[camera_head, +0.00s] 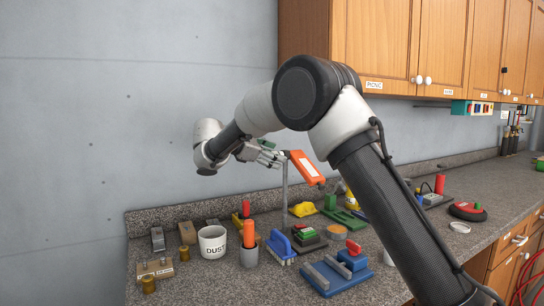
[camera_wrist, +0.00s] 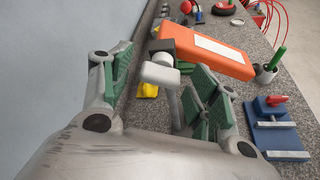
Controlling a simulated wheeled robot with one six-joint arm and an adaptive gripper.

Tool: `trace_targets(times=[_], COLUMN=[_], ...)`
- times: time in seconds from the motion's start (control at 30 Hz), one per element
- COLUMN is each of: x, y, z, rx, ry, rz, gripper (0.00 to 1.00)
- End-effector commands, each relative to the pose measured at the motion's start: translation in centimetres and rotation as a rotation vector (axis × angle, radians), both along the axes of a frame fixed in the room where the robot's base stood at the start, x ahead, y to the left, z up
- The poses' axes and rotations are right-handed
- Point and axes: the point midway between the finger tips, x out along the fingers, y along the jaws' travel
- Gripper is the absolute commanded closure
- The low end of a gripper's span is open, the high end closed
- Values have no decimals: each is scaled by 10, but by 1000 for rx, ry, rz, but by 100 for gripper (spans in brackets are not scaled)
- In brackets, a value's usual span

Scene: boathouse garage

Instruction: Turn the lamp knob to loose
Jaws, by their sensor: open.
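The lamp has an orange head (camera_head: 306,168) with a white label, on a thin grey post (camera_head: 284,190) rising from the counter. The orange head also shows in the wrist view (camera_wrist: 215,55). A pale grey knob (camera_wrist: 160,72) sits at the joint by the post's top, in the wrist view. My gripper (camera_head: 268,153) is at the lamp's left side. In the wrist view my gripper (camera_wrist: 158,88) is open, its green-padded fingers on either side of the knob with gaps showing. Whether the knob lies fully between the pads in depth, I cannot tell. The knob is hard to make out in the head view.
Below the lamp, the granite counter (camera_head: 230,285) holds a white DUST mug (camera_head: 213,241), a blue brush (camera_head: 281,247), a blue vise-like block (camera_head: 335,275) and several small tools. Wooden cabinets (camera_head: 375,45) hang at the upper right. A grey wall (camera_head: 100,110) stands behind.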

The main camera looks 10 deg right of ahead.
Motion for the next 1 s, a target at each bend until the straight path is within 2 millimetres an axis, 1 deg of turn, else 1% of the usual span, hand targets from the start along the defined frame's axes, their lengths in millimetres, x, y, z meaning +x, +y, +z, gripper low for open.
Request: trace_targets(times=[0.1, 0.13, 0.27, 0.3, 0.37, 0.57, 0.9, 1.0], x=[0, 0, 0, 0, 0, 0, 3, 3], y=[0, 0, 0, 0, 0, 0, 1, 2], z=[0, 0, 0, 0, 0, 0, 0, 0], rx=[0, 0, 0, 0, 0, -10, -122, -140], ry=[0, 0, 1, 1, 1, 31, 373, 431], rz=[0, 0, 0, 0, 0, -2, -2, -1], gripper=[39, 43, 67, 74, 85, 85, 85, 85])
